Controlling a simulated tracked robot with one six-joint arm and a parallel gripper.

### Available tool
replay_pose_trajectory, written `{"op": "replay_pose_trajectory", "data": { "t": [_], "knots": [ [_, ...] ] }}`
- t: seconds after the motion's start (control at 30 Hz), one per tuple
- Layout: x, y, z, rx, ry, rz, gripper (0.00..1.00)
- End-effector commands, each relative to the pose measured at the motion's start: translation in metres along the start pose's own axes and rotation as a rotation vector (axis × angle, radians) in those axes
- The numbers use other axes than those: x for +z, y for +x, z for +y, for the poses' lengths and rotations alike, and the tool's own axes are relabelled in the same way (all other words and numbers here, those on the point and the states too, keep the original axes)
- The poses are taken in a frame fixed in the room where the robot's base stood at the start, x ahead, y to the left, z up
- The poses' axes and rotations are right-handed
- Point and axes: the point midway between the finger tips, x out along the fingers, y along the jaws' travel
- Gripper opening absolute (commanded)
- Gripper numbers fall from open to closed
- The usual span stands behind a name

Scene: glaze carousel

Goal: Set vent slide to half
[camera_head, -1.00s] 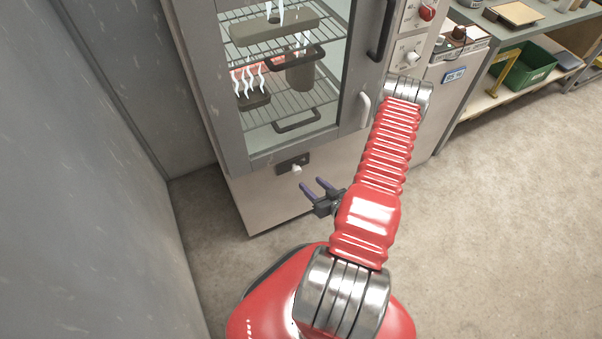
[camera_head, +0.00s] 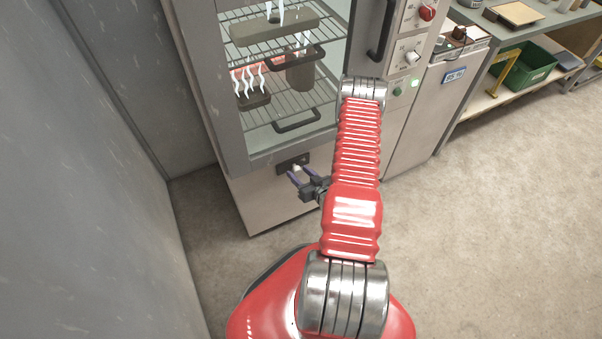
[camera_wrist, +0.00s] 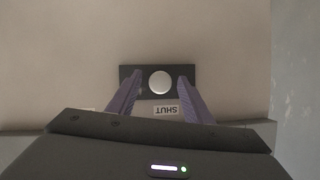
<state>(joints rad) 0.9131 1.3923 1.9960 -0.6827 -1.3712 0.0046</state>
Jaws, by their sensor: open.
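The vent slide's dark plate (camera_head: 291,164) is on the kiln's pale lower front, below the glass door. Its pale round knob (camera_wrist: 160,82) shows in the wrist view on the dark plate, with a label reading SHUT, upside down, beside it. In the head view the knob (camera_head: 296,169) is partly covered by my fingers. My gripper (camera_head: 300,177) is open, and it shows in the wrist view (camera_wrist: 157,88) with its two purple fingers on either side of the knob. A small gap shows between each finger and the knob; I see no contact.
The kiln's glass door (camera_head: 285,75) shows racks with several steaming pieces inside. A control panel (camera_head: 408,60) with a red knob and a lit green light is to its right. A grey wall (camera_head: 80,180) is at the left. The floor at right is clear.

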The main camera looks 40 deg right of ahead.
Motion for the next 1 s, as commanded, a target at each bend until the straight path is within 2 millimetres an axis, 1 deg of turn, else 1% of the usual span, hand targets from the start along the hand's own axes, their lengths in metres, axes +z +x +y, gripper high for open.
{"op": "replay_pose_trajectory", "data": {
  "t": [0.1,0.73,1.0],
  "knots": [
    [0.0001,-0.0002,0.0,0.0,0.0,0.0,0.45],
    [0.0,-0.0004,-0.0002,-0.001,-0.001,0.0,0.01],
    [0.0,-0.0003,-0.0004,-0.001,-0.001,0.0,0.0]
  ]
}}
